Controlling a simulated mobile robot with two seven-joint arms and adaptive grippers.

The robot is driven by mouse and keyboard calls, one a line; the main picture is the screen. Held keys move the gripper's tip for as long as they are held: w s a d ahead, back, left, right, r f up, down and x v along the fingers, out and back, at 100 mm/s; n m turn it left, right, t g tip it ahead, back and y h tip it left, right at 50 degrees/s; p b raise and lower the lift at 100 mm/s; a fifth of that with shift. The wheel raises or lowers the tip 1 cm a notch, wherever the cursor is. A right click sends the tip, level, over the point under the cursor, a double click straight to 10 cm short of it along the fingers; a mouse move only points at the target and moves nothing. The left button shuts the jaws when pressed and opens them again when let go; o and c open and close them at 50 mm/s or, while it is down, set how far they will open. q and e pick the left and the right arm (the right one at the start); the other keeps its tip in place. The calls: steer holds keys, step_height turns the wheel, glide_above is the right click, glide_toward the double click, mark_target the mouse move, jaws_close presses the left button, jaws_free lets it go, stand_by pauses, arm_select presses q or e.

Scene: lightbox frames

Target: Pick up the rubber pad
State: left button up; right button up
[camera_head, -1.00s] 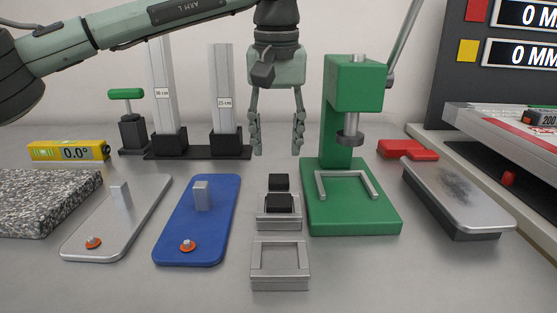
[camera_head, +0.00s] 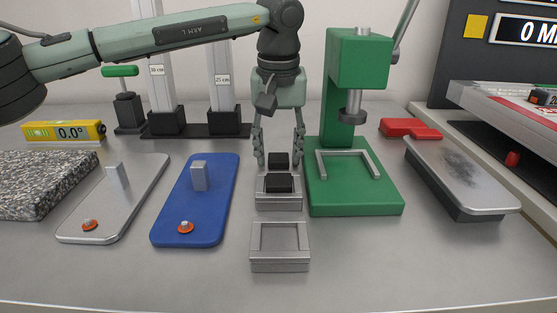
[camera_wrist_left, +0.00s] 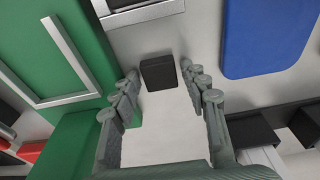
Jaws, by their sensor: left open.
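A small black block (camera_head: 278,159), which looks like the rubber pad, sits on the table just behind a metal holder (camera_head: 279,203). In the left wrist view the same block (camera_wrist_left: 158,72) lies between my fingertips, with gaps visible on the sides. My left gripper (camera_head: 280,152) points down, open and empty, above and around this block. A second black block (camera_head: 278,183) sits on the metal holder in front. Which black block is the rubber pad is not certain. My right gripper is not in view.
A green press (camera_head: 385,195) stands close on the right. A blue plate (camera_head: 215,225) with a post lies left. An empty metal frame (camera_head: 279,263) is nearer the front. Two tall columns on a black base (camera_head: 195,131) stand behind left. The front table strip is clear.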

arm_select(q)
steer(key=shift+c, duration=0.4)
steer(key=c, duration=0.6)
steer(key=shift+c, duration=0.2)
steer(key=shift+r, duration=0.15)
